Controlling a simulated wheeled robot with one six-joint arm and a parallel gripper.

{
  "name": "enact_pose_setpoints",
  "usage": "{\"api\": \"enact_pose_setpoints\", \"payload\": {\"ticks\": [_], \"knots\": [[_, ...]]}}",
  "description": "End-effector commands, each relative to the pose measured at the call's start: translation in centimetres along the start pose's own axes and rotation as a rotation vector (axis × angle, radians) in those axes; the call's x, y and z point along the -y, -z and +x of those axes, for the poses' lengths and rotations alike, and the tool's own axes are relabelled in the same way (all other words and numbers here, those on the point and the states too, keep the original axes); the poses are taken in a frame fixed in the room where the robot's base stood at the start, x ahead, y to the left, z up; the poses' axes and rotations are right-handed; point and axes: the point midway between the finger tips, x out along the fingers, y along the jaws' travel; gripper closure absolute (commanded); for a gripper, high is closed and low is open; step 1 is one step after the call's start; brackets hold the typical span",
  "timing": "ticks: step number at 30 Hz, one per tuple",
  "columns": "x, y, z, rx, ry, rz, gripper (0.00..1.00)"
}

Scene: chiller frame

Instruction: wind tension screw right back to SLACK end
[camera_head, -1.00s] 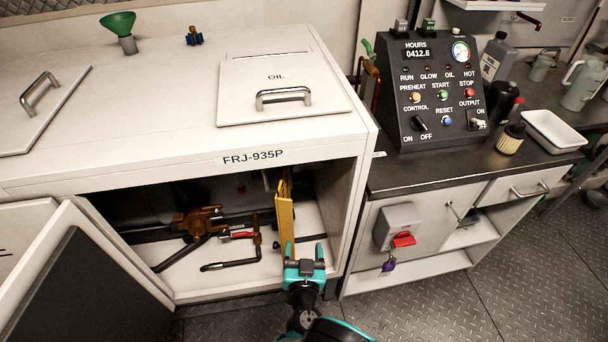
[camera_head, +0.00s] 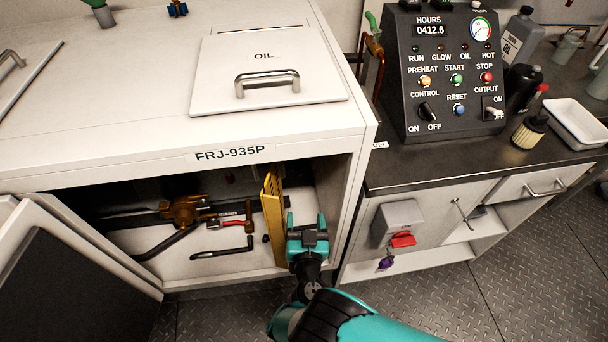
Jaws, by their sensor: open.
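My gripper (camera_head: 306,226) is open and empty, its fingers pointing into the open compartment at its right side. It is just right of a yellow upright plate (camera_head: 273,220), close to it in the picture; I cannot tell if they touch. Left of the plate is a bent dark crank-like rod (camera_head: 222,252) with a red part (camera_head: 230,224) just above it. A brass-brown fitting (camera_head: 186,210) with a dark lever sits further left. I cannot make out which part is the tension screw, nor any SLACK mark.
The cabinet (camera_head: 130,135) labelled FRJ-935P overhangs the compartment. Its open door (camera_head: 75,260) stands at the left, and the right side wall (camera_head: 347,205) is close to my gripper. A control panel (camera_head: 447,85) stands on the right bench. The metal floor in front is clear.

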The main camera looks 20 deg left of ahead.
Motion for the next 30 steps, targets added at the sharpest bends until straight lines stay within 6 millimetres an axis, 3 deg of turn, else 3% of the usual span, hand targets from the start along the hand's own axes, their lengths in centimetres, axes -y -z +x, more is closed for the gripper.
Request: {"api": "enact_pose_setpoints", "payload": {"ticks": [1,18,24,30], "knots": [[-0.1,-0.8,0.7,-0.001,-0.001,0.001,0.31],[-0.5,-0.5,12.7,-0.004,-0.006,0.005,0.31],[-0.4,-0.3,15.0,-0.002,-0.005,0.003,0.31],[-0.4,0.0,15.6,0.0,-0.004,0.0,0.31]]}}
